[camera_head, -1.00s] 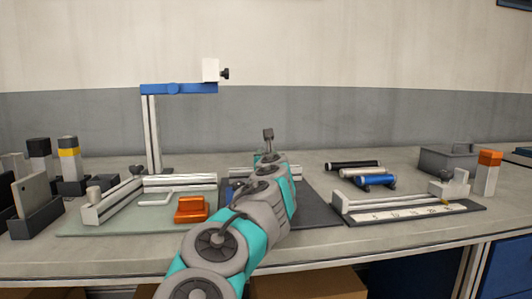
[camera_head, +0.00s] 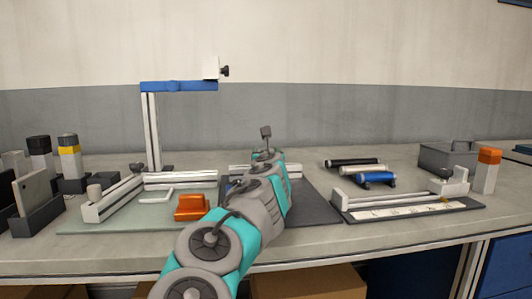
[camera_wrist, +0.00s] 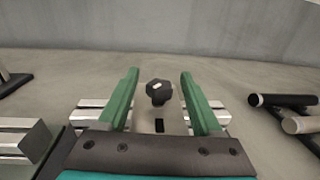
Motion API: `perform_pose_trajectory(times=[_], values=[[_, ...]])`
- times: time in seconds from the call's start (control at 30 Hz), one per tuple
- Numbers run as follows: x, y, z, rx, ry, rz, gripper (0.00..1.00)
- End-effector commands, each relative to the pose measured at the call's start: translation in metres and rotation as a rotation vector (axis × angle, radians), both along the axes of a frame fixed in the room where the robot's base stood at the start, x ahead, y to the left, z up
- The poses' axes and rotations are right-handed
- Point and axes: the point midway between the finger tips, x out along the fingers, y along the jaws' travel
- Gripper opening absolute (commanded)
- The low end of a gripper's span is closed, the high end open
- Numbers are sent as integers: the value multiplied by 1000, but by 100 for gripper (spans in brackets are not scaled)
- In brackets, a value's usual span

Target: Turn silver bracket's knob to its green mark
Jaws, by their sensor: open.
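A black lobed knob (camera_wrist: 158,94) with a small pale mark on its top shows in the wrist view. My gripper (camera_wrist: 159,73) is open, with one green finger on each side of the knob. Gaps show between the knob and both fingers. Silver rails (camera_wrist: 215,116) lie behind and beyond the fingers; I cannot tell which part is the silver bracket's own body. In the head view my arm covers the knob and my fingers, and a silver rail (camera_head: 295,171) shows beside the arm. I see no green mark in either view.
A blue arm on a silver post (camera_head: 152,130) stands back left. An orange block (camera_head: 192,207) lies left of my arm. Black, white and blue cylinders (camera_head: 376,178) lie to the right, near a scale rail (camera_head: 400,194) and a grey box (camera_head: 447,158).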

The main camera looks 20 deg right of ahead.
Motion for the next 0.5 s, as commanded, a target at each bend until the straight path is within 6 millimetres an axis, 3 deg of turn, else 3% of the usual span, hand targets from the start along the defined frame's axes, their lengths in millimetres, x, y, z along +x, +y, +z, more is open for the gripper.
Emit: perform_pose_trajectory(times=[0.27, 0.5], values=[[-6, 3, 0, -1, -1, 0, 66], [-36, 16, -1, -1, -2, 1, 66]])
